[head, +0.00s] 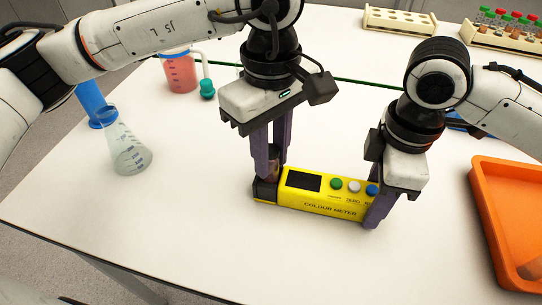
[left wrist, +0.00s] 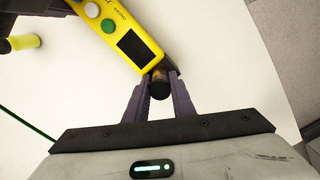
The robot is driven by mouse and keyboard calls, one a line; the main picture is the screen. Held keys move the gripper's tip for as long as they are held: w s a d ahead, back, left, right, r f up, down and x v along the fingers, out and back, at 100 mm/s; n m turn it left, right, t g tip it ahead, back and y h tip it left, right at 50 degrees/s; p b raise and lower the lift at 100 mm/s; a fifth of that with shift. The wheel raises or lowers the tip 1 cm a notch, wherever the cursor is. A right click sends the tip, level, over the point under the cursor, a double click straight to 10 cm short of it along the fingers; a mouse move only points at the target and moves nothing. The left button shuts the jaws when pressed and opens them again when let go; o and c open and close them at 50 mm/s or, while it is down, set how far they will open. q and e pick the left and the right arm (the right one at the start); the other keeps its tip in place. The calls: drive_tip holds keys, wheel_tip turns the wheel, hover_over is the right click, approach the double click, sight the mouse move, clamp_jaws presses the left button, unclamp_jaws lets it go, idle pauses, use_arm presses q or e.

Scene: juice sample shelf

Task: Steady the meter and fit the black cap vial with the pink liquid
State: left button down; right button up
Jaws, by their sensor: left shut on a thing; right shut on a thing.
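The yellow colour meter (head: 325,203) lies on the white table, with a dark screen, green, white and blue buttons and a black left end. It also shows in the left wrist view (left wrist: 112,30). My left gripper (head: 268,172) is shut on a small vial with a black cap (left wrist: 160,90), at the meter's black end. The fingers hide most of the vial; its liquid colour and how deep it sits in the meter cannot be told. My right gripper (head: 376,212) is shut on the meter's right end.
A conical flask (head: 128,152) and blue cylinder (head: 92,100) stand at left, with a beaker of red liquid (head: 180,75) behind. An orange tray (head: 490,205) is at right. Racks (head: 400,22) with vials stand at the back. The table front is clear.

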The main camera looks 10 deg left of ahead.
sight(271, 150)
use_arm(q)
drive_tip(key=shift+r, duration=0.75)
drive_tip(key=c, duration=1.4)
unclamp_jaws()
drive_tip(key=shift+c, duration=0.2)
wheel_tip(271, 150, up, 12)
